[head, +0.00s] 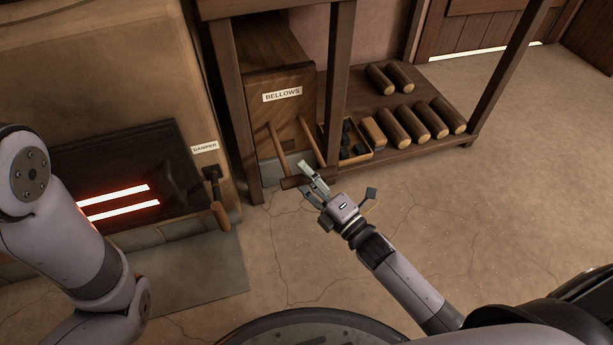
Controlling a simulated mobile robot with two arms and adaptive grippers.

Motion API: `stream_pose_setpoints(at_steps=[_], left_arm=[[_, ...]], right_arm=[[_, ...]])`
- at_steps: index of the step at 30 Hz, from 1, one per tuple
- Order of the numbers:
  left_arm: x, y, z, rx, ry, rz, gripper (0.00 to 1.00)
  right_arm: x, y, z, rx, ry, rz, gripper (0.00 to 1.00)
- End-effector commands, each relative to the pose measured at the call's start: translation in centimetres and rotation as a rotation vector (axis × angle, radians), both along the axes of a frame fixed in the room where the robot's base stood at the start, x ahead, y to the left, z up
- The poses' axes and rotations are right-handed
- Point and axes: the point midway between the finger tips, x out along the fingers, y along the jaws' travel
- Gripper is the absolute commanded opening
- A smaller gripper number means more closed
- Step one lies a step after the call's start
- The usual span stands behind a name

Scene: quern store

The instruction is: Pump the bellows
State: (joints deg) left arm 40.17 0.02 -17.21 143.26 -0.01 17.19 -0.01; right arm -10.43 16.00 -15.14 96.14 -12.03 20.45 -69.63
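The bellows (283,82) is a brown wooden box with a "BELLOWS" label, standing under the wooden frame in the upper middle of the head view.
A furnace with a glowing slotted opening (118,203) stands at the left. Its damper lever (220,215) hangs near the "DAMPER" label. Several wooden logs (430,122) and a box of dark lumps (352,154) lie on the low shelf. The floor (500,210) at the right is clear.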

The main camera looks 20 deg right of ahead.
Motion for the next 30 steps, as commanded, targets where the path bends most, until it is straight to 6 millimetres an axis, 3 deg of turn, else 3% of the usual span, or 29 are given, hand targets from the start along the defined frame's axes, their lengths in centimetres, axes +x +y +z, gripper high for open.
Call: stream_pose_setpoints(at_steps=[17,30], left_arm=[[-0.02,-0.01,-0.01,0.000,-0.001,-0.001,0.34],[0.00,0.00,-0.01,0.000,0.000,0.000,0.34]], right_arm=[[-0.04,-0.02,-0.05,0.000,0.001,0.000,0.01],[-0.04,-0.02,-0.07,0.000,0.001,0.000,0.00]])
